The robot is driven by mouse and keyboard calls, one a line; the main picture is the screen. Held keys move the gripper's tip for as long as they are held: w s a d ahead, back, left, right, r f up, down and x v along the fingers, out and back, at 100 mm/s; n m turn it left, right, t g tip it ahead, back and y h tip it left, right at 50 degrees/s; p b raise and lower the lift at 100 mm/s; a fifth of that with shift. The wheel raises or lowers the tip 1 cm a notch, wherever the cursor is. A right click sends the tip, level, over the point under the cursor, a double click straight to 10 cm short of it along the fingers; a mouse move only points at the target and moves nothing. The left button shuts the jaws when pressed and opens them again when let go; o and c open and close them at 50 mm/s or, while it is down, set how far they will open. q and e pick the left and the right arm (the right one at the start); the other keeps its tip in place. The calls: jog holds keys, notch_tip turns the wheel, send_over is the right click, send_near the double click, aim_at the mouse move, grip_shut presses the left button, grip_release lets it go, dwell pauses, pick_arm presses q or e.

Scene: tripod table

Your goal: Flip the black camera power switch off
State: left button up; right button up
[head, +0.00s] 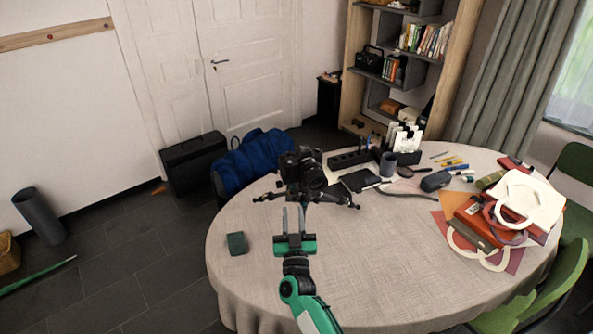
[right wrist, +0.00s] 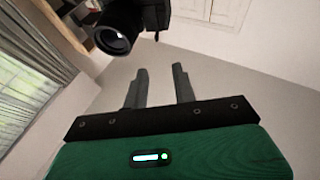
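The black camera (head: 303,170) sits on a small black tripod (head: 330,198) on the round table (head: 350,270). Its lens points toward the lower right in the head view. The camera also shows at the top of the right wrist view (right wrist: 150,15), with its lens at the left. The power switch is too small to make out. My right gripper (head: 293,212), green and black, is in front of and below the camera, apart from it. Its two fingers (right wrist: 160,85) are parted with nothing between them. My left gripper is not in view.
A dark green box (head: 237,243) lies at the table's left edge. A black notebook (head: 360,180), a power strip (head: 350,160) and a mug (head: 388,164) are behind and right of the camera. The front of the table is clear.

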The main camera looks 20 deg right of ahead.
aim_at(292, 166)
jog(key=shift+b+x, duration=1.35)
jog(key=shift+x, duration=5.45)
jog(key=shift+d, duration=0.1)
jog(key=shift+c, duration=0.2)
